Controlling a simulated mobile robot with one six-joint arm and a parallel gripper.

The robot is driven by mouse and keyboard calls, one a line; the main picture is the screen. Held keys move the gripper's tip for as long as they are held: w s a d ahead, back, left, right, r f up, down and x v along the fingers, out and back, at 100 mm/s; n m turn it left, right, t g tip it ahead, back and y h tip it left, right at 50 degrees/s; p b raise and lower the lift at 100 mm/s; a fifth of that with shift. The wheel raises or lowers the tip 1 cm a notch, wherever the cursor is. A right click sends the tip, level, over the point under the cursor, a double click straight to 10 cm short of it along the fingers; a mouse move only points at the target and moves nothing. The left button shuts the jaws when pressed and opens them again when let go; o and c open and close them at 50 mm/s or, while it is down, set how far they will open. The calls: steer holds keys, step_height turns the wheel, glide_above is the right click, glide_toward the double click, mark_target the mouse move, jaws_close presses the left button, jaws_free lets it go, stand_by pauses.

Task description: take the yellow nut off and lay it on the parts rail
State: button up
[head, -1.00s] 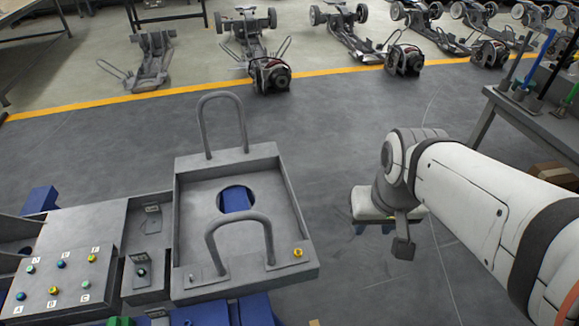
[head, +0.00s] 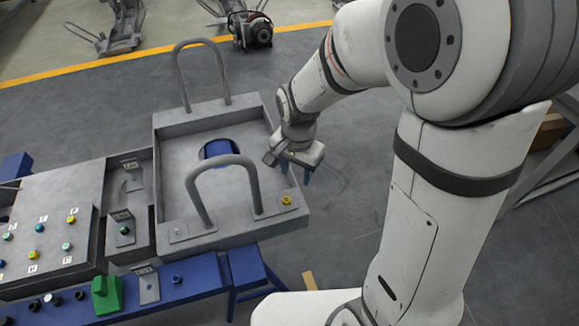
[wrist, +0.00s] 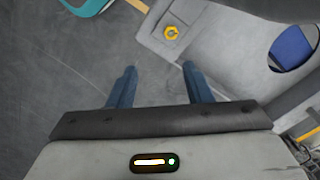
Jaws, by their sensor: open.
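The yellow nut (head: 286,200) sits on a small plate at the front right corner of the grey tray-like chassis (head: 290,222), beside the foot of the front hoop. In the wrist view the nut (wrist: 171,33) looks like a ring around a stud, beyond the fingertips. My gripper (head: 296,170) is open and empty, with two blue fingers apart, above and behind the nut at the tray's right edge. The fingers also show in the wrist view (wrist: 158,70). A blue rail (head: 195,284) along the front carries small parts; I cannot tell for sure that it is the parts rail.
Two grey hoops (head: 222,162) stand up from the tray. A lettered panel (head: 50,238) with several coloured nuts is at left, and a bracket with a green nut (head: 125,231) stands between. A green block (head: 105,296) is on the blue rail. Open floor lies right of the tray.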

steer(key=m, duration=0.1)
glide_above(287, 198)
step_height(287, 198, down, 4)
steer(key=shift+s+d+f, duration=0.1)
steer(key=shift+s+d, duration=0.05)
steer(key=f+b, duration=0.1)
steer(key=f, duration=0.6)
steer(key=shift+a, duration=0.2)
steer(key=shift+c, duration=0.5)
jaws_close()
